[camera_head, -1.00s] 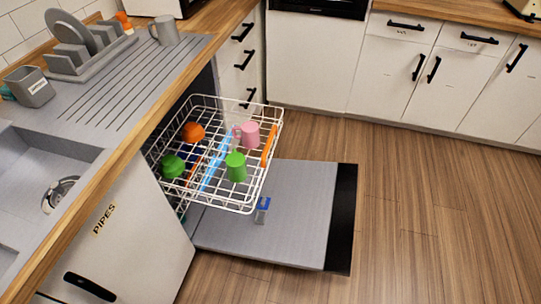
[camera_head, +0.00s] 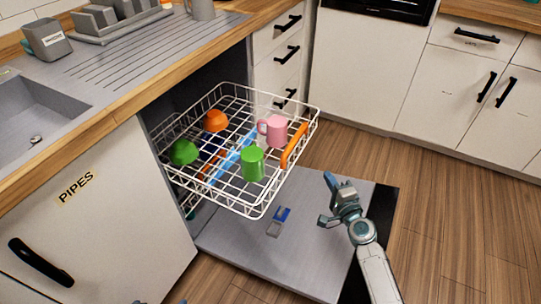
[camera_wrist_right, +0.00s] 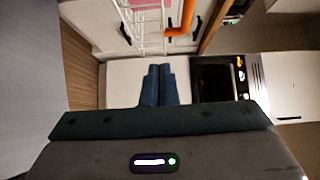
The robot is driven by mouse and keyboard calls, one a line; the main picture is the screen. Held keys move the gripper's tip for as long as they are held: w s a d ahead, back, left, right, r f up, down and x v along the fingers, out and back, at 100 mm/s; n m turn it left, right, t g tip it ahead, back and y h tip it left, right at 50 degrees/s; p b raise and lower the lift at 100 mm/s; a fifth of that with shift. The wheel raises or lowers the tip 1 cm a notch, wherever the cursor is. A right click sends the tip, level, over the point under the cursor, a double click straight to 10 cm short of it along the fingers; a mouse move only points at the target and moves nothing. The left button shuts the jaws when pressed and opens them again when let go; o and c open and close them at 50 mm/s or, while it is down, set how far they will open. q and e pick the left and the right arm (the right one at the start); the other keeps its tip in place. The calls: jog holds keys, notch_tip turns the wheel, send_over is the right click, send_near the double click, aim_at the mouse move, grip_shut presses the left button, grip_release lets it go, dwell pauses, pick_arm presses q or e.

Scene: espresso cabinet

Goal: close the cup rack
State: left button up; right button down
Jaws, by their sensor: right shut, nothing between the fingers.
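The cup rack (camera_head: 236,212) is a white wire basket, pulled out of the dishwasher under the counter, with an orange handle (camera_head: 295,146) on its front right side. It holds a pink mug (camera_head: 274,131), a green cup (camera_head: 252,164), a green bowl (camera_head: 183,152) and an orange cup (camera_head: 215,120). My right gripper (camera_head: 329,180) is shut and empty, in front of the rack and apart from the handle. In the right wrist view its fingers (camera_wrist_right: 157,85) are together, with the orange handle (camera_wrist_right: 181,31) beyond them. My left gripper is not clearly visible.
The dishwasher door (camera_head: 320,245) lies folded down below the rack and my right arm. The sink and drainer (camera_head: 150,55) are on the counter at left. White drawers (camera_head: 283,60) stand behind the rack. The wooden floor (camera_head: 450,220) at right is clear.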

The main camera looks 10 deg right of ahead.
send_near(299, 143)
jog(key=w+d, duration=0.2)
jog(key=w, duration=0.2)
jog(key=shift+w+a+f, duration=0.25)
jog(key=shift+w+a, duration=0.4)
jog(key=shift+a, duration=0.3)
jog(key=shift+w+a, duration=0.3)
jog(key=shift+a, duration=0.15)
jog(key=shift+w, duration=0.1)
